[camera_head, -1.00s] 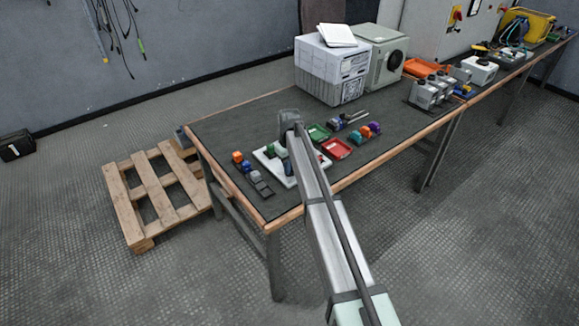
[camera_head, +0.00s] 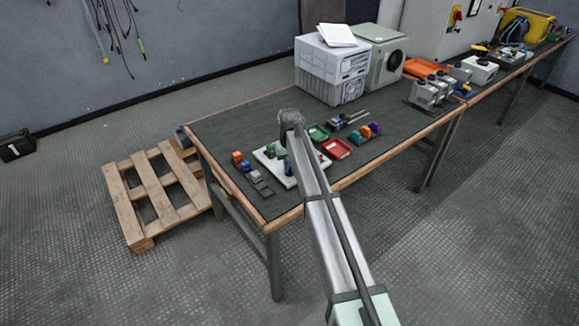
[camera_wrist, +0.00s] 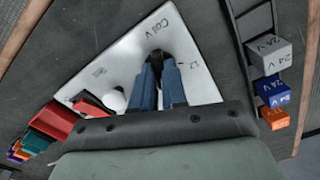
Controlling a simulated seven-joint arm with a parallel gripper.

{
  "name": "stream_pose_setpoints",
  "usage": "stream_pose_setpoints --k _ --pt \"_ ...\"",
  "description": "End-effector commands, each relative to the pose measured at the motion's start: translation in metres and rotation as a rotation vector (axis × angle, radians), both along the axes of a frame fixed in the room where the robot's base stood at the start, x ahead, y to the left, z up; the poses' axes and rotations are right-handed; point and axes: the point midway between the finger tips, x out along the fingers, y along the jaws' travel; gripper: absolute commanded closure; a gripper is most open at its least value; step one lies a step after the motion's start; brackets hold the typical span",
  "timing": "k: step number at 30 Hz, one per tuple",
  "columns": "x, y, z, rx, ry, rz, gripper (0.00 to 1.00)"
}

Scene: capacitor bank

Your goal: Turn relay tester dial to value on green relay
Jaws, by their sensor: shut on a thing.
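The relay tester is a white plate lettered "Coil V" (camera_wrist: 120,55) in the wrist view, with a "12" mark at the right. It also shows in the head view (camera_head: 272,161) on the bench. My gripper (camera_wrist: 161,68) is over the plate, its two blue-grey fingers shut on the dark dial (camera_wrist: 155,55), mostly hidden between them. The dial's pointer and the setting it shows are hidden. A small green piece (camera_head: 283,147) shows beside my arm in the head view; I cannot tell whether it is the green relay, and no value on it is readable.
A red tray (camera_wrist: 58,120) is at left. Behind the tester in the head view are a green tray (camera_head: 318,131) and large instruments (camera_head: 332,70).

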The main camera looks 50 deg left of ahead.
Motion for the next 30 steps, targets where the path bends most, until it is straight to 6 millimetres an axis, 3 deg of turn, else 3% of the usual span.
stream_pose_setpoints --k 15,30 --pt "0.0001 0.0002 0.0002 0.000 0.000 -0.449 1.00" --pt "0.0001 0.0002 0.0002 0.000 0.000 -0.645 1.00"
